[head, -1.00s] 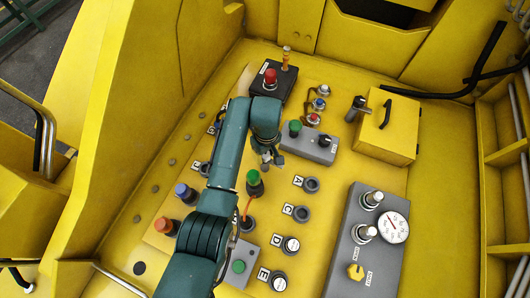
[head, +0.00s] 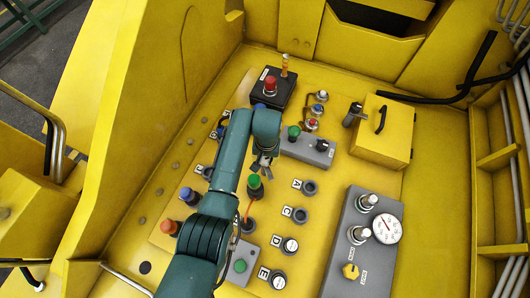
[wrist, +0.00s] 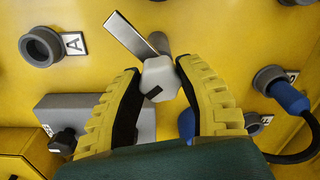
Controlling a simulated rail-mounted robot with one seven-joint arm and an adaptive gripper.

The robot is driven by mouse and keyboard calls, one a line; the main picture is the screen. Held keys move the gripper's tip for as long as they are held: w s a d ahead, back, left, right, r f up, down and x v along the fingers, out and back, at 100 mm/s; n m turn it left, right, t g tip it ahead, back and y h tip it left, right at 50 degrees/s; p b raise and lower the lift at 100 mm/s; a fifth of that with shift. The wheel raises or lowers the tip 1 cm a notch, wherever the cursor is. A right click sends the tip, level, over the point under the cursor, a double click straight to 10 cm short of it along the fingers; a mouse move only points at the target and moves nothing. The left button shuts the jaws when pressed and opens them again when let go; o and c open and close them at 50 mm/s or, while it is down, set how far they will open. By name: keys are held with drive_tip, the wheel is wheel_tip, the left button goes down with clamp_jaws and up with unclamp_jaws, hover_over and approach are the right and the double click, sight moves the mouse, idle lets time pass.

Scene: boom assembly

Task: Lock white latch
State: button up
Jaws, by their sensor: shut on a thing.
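The white latch shows in the wrist view as a white faceted knob (wrist: 159,79) between my yellow-padded fingertips. A flat metal strip (wrist: 132,36) and a short metal post extend from behind it, the strip pointing to the upper left. My gripper (wrist: 160,92) is shut on the white knob. In the head view my gripper (head: 263,168) is low over the panel, between the grey switch box and the green-topped plug, and the latch cannot be made out there.
A grey box (head: 308,148) with a green button and black switch is close to my gripper. A green-topped plug (head: 254,187) stands just below it. Socket A (wrist: 40,46) and a blue plug (wrist: 287,95) with a black cable flank the latch in the wrist view.

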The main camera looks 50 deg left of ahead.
sight(266, 160)
drive_tip(key=m+p, duration=0.1)
drive_tip(key=m, duration=0.3)
drive_tip(key=shift+s+m, duration=0.1)
drive_tip(key=shift+m, duration=0.2)
drive_tip(key=shift+f+m+p, duration=0.1)
drive_tip(key=shift+m+p, duration=0.2)
drive_tip(key=shift+m, duration=1.6)
drive_tip(key=o, duration=1.2)
drive_tip(key=shift+o, duration=0.2)
wheel_tip(266, 160, up, 12)
drive_tip(key=shift+d, duration=0.2)
